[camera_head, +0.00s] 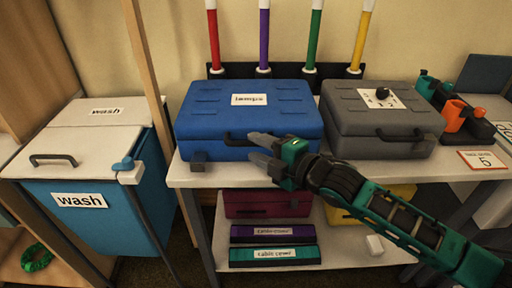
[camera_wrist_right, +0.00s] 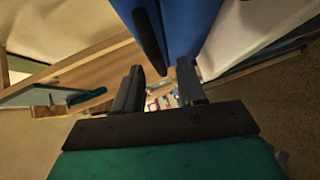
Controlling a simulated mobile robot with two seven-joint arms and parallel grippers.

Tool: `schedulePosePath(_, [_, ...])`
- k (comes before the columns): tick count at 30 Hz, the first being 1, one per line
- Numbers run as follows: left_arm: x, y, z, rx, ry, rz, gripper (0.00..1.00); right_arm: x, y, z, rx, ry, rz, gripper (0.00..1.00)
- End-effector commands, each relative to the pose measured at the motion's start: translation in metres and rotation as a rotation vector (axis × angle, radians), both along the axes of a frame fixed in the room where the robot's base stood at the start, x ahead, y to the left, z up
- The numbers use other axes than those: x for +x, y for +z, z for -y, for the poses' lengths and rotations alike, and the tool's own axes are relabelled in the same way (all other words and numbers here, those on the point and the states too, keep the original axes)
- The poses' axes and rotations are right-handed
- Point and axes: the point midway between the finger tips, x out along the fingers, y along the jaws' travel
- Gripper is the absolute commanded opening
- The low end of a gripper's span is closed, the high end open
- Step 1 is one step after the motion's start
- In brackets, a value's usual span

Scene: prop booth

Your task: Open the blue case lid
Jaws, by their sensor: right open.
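The blue case (camera_head: 245,105) with a "lamps" label lies closed on the white table, with a dark handle (camera_head: 228,140) on its front face and a dark latch (camera_head: 198,160) at its lower left front. My right gripper (camera_head: 255,148) is open and empty in front of the case, near the right part of the handle; I cannot tell if it touches it. In the right wrist view the two fingers (camera_wrist_right: 160,95) are apart, and the case's blue side (camera_wrist_right: 180,25) and a dark bar, likely the handle, show beyond them. My left gripper is not in view.
A grey case (camera_head: 365,120) stands close to the right of the blue case. A wash bin (camera_head: 95,190) stands to the left beside a wooden post (camera_head: 145,60). Colored tubes (camera_head: 263,40) stand behind. A lower shelf (camera_head: 340,258) holds boxes. An orange and green item (camera_head: 452,112) lies at right.

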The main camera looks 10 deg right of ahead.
Motion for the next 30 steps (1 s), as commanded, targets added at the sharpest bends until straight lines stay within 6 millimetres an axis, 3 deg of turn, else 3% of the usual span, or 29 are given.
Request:
schedulePosePath(13, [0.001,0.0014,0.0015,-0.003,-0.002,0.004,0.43,0.0099,-0.0014,-0.0066,0.0,0.001,0.0,0.4])
schedulePosePath(26, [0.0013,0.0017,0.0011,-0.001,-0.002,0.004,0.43,0.0097,-0.0016,-0.0064,0.0,0.001,0.0,0.0])
schedulePosePath(30, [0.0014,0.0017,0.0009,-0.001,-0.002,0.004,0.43,0.0097,-0.0016,-0.0064,0.0,0.001,0.0,0.0])
